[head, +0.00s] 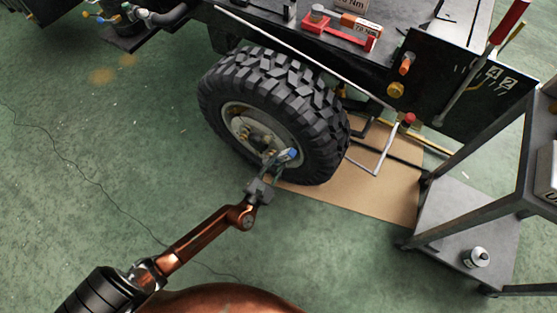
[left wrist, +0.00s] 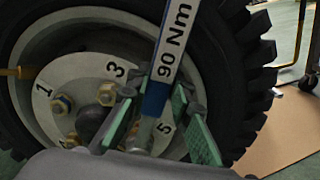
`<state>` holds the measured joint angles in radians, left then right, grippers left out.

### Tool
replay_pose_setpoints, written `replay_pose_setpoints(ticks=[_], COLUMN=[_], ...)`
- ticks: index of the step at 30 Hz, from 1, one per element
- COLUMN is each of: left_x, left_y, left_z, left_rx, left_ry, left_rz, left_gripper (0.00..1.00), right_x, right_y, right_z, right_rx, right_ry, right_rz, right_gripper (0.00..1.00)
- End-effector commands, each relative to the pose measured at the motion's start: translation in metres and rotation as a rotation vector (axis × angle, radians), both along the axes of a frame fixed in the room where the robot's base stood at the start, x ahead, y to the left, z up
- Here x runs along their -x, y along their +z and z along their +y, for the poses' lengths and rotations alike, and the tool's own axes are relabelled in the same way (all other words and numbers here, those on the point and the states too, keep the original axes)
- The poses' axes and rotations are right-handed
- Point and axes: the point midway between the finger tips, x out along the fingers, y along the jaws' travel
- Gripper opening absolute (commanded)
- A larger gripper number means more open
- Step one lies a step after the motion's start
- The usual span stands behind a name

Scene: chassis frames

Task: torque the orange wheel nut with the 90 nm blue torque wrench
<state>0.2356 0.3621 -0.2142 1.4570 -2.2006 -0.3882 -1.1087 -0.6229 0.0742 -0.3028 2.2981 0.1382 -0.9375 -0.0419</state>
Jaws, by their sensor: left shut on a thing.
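My left gripper (head: 268,180) is at the lower front of the wheel (head: 285,115). In the left wrist view its green-padded fingers (left wrist: 160,115) are shut on the blue torque wrench (left wrist: 156,98), whose white label reads 90 Nm. The wrench runs up from the fingers in front of the wheel rim. Its blue part also shows in the head view (head: 292,154). Its lower end is beside number 5, and I cannot tell if it touches a nut. Gold-toned nuts (left wrist: 62,104) sit near number 1; I cannot tell which nut is the orange one. My right gripper is not in view.
A grey shelf cart (head: 470,225) with a small can (head: 476,257) stands at the right. A cardboard sheet (head: 385,195) lies beside the wheel. A red tool holder (head: 340,35) sits on the chassis above. The green floor at left is mostly clear.

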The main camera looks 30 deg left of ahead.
Motion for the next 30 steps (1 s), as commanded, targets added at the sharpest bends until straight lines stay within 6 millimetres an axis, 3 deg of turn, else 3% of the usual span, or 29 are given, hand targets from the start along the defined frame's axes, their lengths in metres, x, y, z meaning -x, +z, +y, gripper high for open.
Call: replay_pose_setpoints(ticks=[30], left_x=[-0.0096], left_y=[0.0026], left_z=[-0.0005], left_rx=[0.000], left_ry=[0.000], left_rz=[-0.006], left_gripper=[0.00], right_x=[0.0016], right_y=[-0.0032], right_z=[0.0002], right_rx=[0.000], right_ry=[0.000], right_rz=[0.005], right_gripper=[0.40])
